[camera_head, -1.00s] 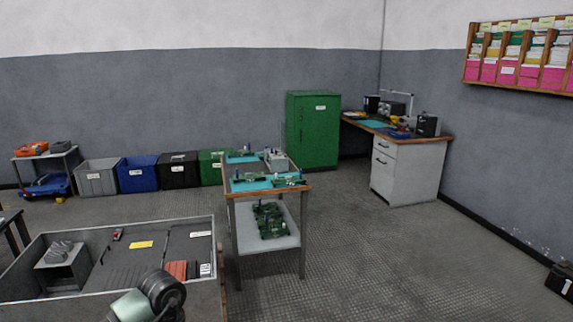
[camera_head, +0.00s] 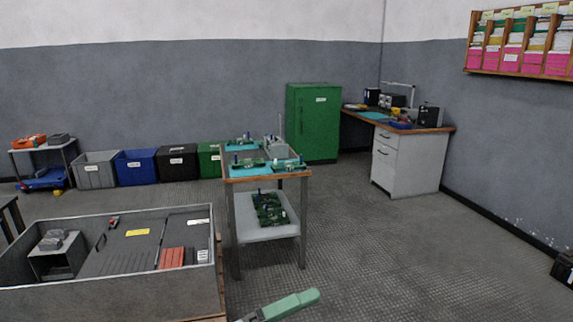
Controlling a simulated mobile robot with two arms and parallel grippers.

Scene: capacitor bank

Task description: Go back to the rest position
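Neither of my grippers shows clearly in the head view. A pale green, round-ended part, which looks like a piece of my own arm, enters at the bottom edge right of the tray's corner. I cannot tell which arm it belongs to, and no fingertips or held thing can be made out. The task names no other object.
A large grey walled tray (camera_head: 110,303) fills the lower left, with a small stand and red parts inside. A two-level cart (camera_head: 268,180) with green boards stands right of it. Bins, a green cabinet (camera_head: 313,125) and a desk (camera_head: 408,165) lie behind.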

